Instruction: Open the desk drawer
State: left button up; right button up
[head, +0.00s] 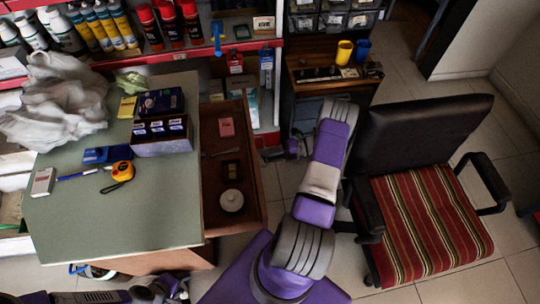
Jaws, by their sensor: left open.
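The desk (150,215) has a green top and stands at the left. Its wooden drawer (256,190) is pulled out on the desk's right side, with its inside visible. My left gripper (170,289) is open at the bottom edge, below the desk's front edge, apart from the drawer and partly cut off.
A black office chair with a striped seat (430,222) stands at the right. Boxes, a tape measure (121,172) and a plastic bag (55,100) lie on the desk. A shelf with spray cans (150,27) is behind. Tiled floor shows between drawer and chair.

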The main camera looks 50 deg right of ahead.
jog(key=p+v, duration=0.1)
jog(key=v, duration=0.6)
jog(key=shift+s+d, duration=0.15)
jog(key=shift+s, duration=0.05)
jog(key=shift+r, duration=0.15)
